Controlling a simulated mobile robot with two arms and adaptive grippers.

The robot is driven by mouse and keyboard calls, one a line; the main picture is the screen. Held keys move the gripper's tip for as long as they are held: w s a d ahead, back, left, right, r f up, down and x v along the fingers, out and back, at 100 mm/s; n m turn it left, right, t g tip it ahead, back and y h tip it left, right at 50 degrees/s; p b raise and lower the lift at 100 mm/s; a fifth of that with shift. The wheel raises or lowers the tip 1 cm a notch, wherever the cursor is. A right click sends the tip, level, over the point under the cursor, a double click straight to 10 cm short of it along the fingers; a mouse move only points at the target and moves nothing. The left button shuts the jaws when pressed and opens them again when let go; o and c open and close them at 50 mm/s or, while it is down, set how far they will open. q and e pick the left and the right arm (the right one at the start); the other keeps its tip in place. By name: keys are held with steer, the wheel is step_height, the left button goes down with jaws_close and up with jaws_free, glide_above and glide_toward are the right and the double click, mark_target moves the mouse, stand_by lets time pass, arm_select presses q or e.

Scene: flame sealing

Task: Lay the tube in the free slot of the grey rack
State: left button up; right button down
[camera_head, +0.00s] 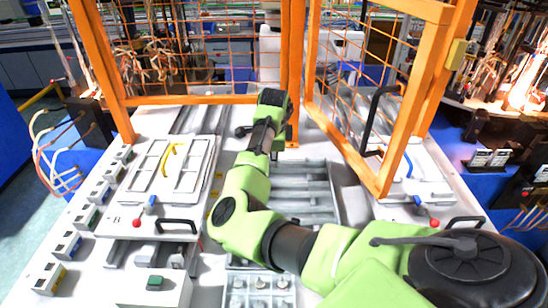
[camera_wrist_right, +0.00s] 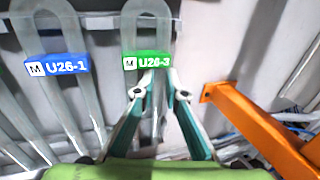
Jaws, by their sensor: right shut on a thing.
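My right arm reaches up the middle of the head view, and its gripper (camera_head: 245,131) is small there, near the orange frame. In the right wrist view the teal fingers of this gripper (camera_wrist_right: 158,90) are shut on a clear U-shaped tube (camera_wrist_right: 147,20) with a green tag reading U26-3. A second clear U-shaped tube (camera_wrist_right: 40,22) with a blue tag reading U26-1 lies to its left. A grey slatted rack (camera_head: 308,188) is in the middle of the table, partly hidden by my arm. I cannot tell which slot is free. My left gripper is not in view.
Orange frames with mesh (camera_head: 400,110) stand across the back and right of the table. An orange bar (camera_wrist_right: 262,130) is right of the fingers in the wrist view. A white panel (camera_head: 135,190) with a black handle lies left; a similar one (camera_head: 435,180) lies right.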

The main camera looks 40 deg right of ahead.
stand_by(0.4)
steer(key=c, duration=2)
jaws_free()
steer(key=v, duration=1.2)
steer(key=shift+f, duration=0.1)
